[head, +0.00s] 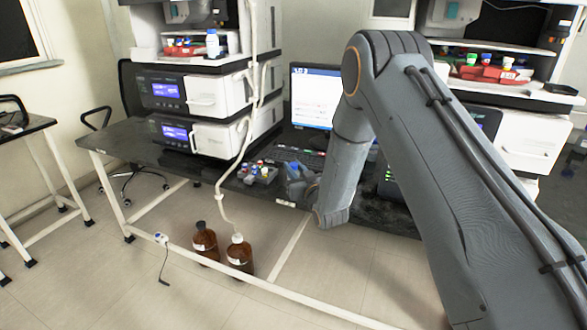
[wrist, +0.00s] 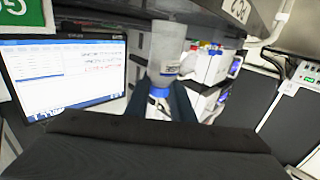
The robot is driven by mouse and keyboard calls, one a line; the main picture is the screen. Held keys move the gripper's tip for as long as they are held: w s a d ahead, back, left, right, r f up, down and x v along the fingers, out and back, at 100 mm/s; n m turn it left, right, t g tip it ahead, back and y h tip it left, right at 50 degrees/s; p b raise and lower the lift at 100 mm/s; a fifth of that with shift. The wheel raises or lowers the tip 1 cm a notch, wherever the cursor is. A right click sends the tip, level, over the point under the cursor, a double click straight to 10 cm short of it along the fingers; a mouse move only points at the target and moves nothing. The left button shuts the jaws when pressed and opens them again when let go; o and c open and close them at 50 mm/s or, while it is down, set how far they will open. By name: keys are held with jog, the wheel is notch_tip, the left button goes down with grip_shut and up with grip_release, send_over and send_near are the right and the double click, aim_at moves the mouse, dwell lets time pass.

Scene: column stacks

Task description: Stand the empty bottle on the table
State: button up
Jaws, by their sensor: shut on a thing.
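My gripper (wrist: 164,90) is shut on a clear, pale bottle (wrist: 172,42) with a blue collar and a small label, in the wrist view. The blue part is at the jaws and the clear body extends up the picture, away from them. I see no liquid in it. In the head view my gripper (head: 298,182) is small and partly hidden by my arm, close to the front edge of the dark table (head: 150,150). I cannot make out the held bottle there, nor tell its tilt or whether it touches anything.
A small rack of vials (head: 257,172) and a keyboard (head: 290,157) lie on the table before the monitor (head: 314,97). Instrument stacks (head: 235,92) stand left and right. Two brown bottles (head: 205,243) stand on the floor; a tube (head: 228,175) hangs in front. The table's left front is clear.

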jog(key=shift+f, duration=0.2)
jog(key=shift+f, duration=0.1)
jog(key=o, duration=1)
